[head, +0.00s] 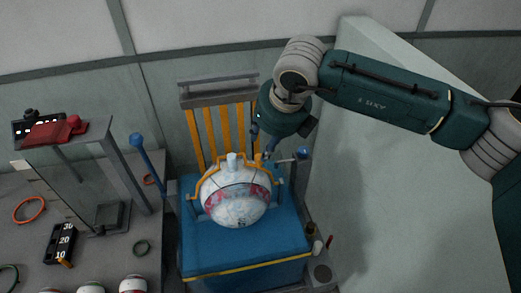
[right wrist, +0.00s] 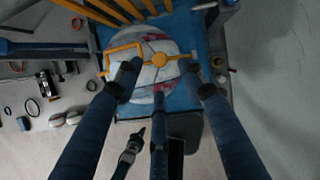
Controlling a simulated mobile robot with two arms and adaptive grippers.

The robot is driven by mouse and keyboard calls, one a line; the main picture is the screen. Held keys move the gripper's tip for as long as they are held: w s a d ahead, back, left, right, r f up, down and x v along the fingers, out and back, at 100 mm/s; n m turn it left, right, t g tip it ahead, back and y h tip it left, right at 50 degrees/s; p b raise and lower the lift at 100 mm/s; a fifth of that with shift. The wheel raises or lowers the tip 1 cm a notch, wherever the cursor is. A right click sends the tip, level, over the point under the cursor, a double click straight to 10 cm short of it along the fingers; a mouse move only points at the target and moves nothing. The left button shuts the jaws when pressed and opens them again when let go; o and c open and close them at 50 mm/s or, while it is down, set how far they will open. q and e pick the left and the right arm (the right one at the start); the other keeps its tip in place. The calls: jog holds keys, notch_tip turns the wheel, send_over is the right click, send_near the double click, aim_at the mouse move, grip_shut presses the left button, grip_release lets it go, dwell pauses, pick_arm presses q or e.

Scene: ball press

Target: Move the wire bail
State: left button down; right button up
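The orange wire bail (head: 199,178) arches over a large white ball (head: 236,206) with red and blue markings, which rests on a blue block. The bail and its round hub (right wrist: 158,60) show at the top of the right wrist view. My right gripper (head: 262,148) reaches down from above, just behind the ball's top at the bail's right part. In the right wrist view its dark blue fingers (right wrist: 163,75) are spread apart, with the hub between the upper two tips. The left fingertip overlaps the bail; I cannot tell whether they touch. My left gripper is not in view.
The blue block (head: 210,250) has a yellow front edge, with yellow slats (head: 225,128) behind it. A blue-knobbed lever (head: 138,143) stands left. A grey table (head: 75,200) holds rings and a numbered black block (head: 62,243). A pale slanted panel (head: 375,150) is at right.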

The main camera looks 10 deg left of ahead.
aim_at(260, 156)
jog(key=p+x, duration=0.2)
jog(key=x, duration=0.4)
jog(key=shift+a+r, duration=0.1)
jog(key=shift+p+x, duration=0.3)
jog(key=shift+x, duration=0.5)
grip_shut()
